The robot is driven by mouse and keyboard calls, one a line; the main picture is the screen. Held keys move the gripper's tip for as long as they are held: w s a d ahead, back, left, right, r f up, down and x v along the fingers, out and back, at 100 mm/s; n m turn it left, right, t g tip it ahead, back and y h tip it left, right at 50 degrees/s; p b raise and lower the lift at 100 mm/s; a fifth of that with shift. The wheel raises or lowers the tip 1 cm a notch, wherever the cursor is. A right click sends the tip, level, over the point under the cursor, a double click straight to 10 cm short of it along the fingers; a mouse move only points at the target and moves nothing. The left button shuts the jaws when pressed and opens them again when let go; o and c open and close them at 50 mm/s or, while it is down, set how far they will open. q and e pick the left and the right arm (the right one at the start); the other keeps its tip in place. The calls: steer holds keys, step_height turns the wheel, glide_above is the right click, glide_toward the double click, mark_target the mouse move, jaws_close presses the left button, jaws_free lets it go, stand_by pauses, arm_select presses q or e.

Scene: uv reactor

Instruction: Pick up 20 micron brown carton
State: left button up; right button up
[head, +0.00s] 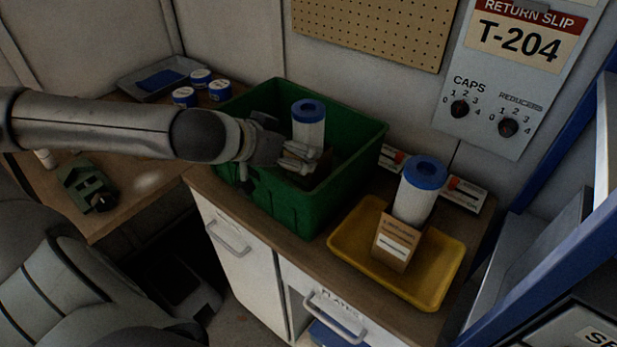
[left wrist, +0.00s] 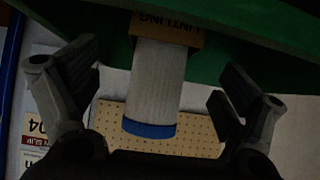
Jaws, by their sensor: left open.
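A white filter (head: 309,128) with a blue cap stands in the green bin. In the left wrist view its brown carton (left wrist: 170,34) is around the filter's far end, with print too unclear to read. My left gripper (head: 290,143) is open at the bin, its fingers by the filter. In the left wrist view the filter (left wrist: 156,85) lies between the spread fingers, apart from both. Another brown carton (head: 396,243) holds a blue-capped filter (head: 415,203) in the yellow tray; its print is too small to read. My right gripper is not in view.
The green bin's (head: 288,206) walls surround the left gripper's work area. The yellow tray (head: 345,238) is to its right on the counter. Small boxes (head: 463,193) lie behind the tray. Several blue-and-white tubs (head: 201,77) and a grey tray (head: 132,84) stand at the back left.

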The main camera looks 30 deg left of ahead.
mark_target(299, 156)
arm_select(q)
steer(key=p+x, duration=0.1)
steer(key=x, duration=0.2)
steer(key=shift+w+r, duration=0.1)
steer(key=p+x, duration=0.1)
steer(key=x, duration=0.3)
steer(key=shift+w+f, duration=0.2)
steer(key=shift+f, duration=0.2)
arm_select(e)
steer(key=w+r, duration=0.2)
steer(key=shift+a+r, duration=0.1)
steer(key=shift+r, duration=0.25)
arm_select(q)
steer(key=shift+c, duration=0.2)
steer(key=shift+a, duration=0.1)
steer(key=c, duration=1.3)
